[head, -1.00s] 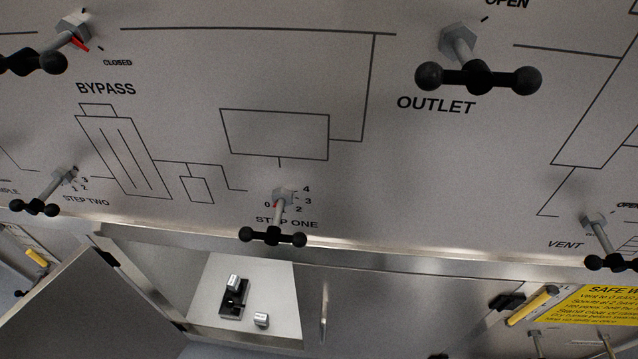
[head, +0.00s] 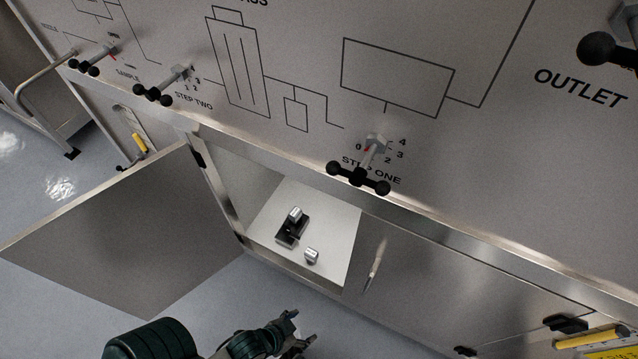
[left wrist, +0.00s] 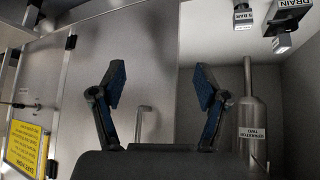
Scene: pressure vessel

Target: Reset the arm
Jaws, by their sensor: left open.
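My left arm shows at the bottom of the head view. Its gripper (head: 303,328) is open and empty, over the floor in front of the open cabinet (head: 262,259). In the left wrist view, the two fingers with blue pads stand wide apart, with nothing between them (left wrist: 160,88). My right gripper is in neither current view.
The panel carries the STEP ONE (head: 358,178), STEP TWO (head: 153,95) and OUTLET (head: 607,50) handles. A cabinet door (head: 110,235) stands open at left. A labelled vessel (left wrist: 252,120) stands at right in the wrist view.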

